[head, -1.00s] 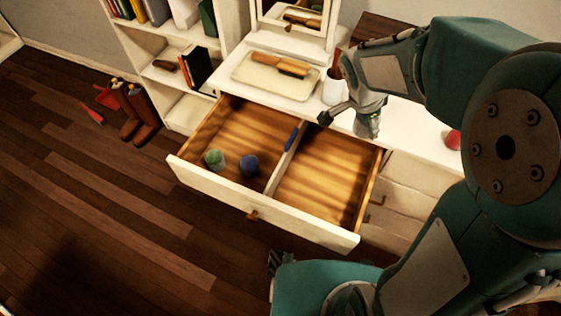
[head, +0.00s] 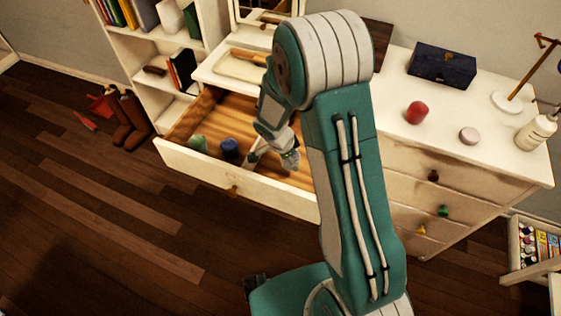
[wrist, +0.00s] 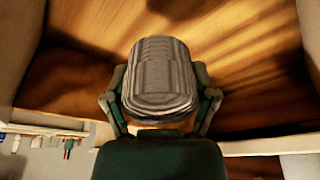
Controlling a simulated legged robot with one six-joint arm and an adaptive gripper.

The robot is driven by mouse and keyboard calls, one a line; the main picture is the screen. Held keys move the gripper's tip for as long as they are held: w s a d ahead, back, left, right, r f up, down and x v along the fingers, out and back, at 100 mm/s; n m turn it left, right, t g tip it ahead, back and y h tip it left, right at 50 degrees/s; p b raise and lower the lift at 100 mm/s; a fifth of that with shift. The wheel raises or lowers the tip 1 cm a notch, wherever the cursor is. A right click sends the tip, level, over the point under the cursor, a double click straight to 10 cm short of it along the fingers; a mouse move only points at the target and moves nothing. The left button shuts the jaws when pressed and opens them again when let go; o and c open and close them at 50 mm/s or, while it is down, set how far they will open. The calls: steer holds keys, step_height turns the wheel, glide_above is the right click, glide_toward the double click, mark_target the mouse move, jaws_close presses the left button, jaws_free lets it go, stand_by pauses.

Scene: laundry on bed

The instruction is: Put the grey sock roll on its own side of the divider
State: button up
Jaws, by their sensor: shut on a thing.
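The grey sock roll (wrist: 160,72), striped light and dark grey, fills the middle of the wrist view. My gripper (wrist: 161,98) is shut on it, with a finger on each side. The roll is hard to make out there. A green roll (head: 198,143) and a dark blue roll (head: 230,148) stand in the left compartment. My arm hides much of the right compartment and the divider's far part.
A bookshelf (head: 150,50) stands at the left. Wooden floor lies free in front.

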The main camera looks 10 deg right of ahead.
steer(key=shift+d+f, duration=0.1)
steer(key=shift+f, duration=2.65)
steer(key=o, duration=1)
steer(key=shift+f, duration=0.1)
steer(key=v, duration=1.2)
step_height(320, 180, up, 11)
steer(key=n+t+y, duration=0.1)
steer(key=n, duration=0.3)
glide_above(290, 174)
steer(key=s+a, duration=0.2)
steer(key=s, duration=0.2)
steer(key=s+d+r+n+t+y, duration=0.1)
steer(key=s+r+n+t, duration=0.3)
steer(key=s+r+n, duration=0.8)
steer(key=s+r+y, duration=0.1)
steer(key=s+r, duration=0.1)
steer(key=s, duration=0.3)
steer(key=shift+d, duration=0.4)
